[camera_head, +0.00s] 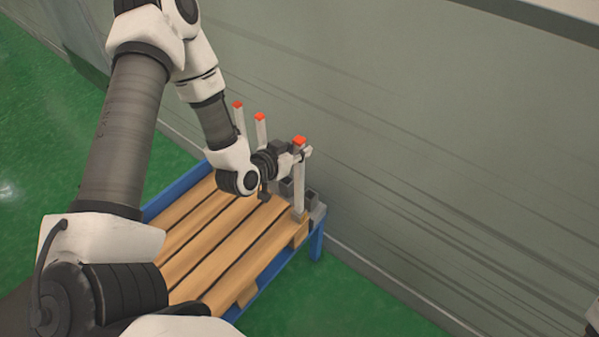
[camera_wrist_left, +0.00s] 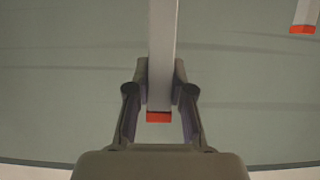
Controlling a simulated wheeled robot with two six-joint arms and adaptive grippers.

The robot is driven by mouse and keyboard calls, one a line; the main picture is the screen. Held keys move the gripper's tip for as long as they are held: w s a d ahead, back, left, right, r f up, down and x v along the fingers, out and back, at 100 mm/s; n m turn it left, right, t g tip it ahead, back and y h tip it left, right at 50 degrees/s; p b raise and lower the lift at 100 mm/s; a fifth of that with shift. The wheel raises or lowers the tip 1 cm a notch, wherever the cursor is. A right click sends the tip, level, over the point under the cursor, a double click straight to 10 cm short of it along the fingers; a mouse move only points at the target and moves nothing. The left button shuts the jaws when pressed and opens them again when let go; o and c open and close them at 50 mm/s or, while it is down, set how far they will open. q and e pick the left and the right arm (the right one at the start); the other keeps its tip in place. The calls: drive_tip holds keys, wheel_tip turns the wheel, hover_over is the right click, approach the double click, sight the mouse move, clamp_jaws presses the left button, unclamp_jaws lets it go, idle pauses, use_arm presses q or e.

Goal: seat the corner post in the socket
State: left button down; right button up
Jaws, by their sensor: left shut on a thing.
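The corner post (camera_head: 299,185) is a pale grey bar with an orange cap, upright at the near right corner of the pallet. My left gripper (camera_head: 301,155) is shut on it just below the cap. In the left wrist view the post (camera_wrist_left: 161,50) runs between the fingers of the gripper (camera_wrist_left: 160,95), its orange end showing. A dark grey socket (camera_head: 316,210) is at the pallet corner, beside the post's lower end. I cannot tell whether that end is inside or in front of it. My right gripper is out of view.
Two more orange-capped posts (camera_head: 239,120) (camera_head: 261,131) stand behind my left wrist. The wooden-slatted pallet (camera_head: 225,250) has a blue frame (camera_head: 317,243). A grey wall (camera_head: 430,150) runs close behind it. Green floor (camera_head: 340,300) is clear at the front right.

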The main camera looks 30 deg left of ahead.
use_arm(q)
drive_tip(key=b, duration=0.3)
hover_over(299, 180)
drive_tip(key=w+a, duration=0.1)
wheel_tip(299, 180, down, 4)
drive_tip(key=shift+f, duration=0.1)
drive_tip(key=c, duration=1)
unclamp_jaws()
drive_tip(key=shift+c, duration=0.2)
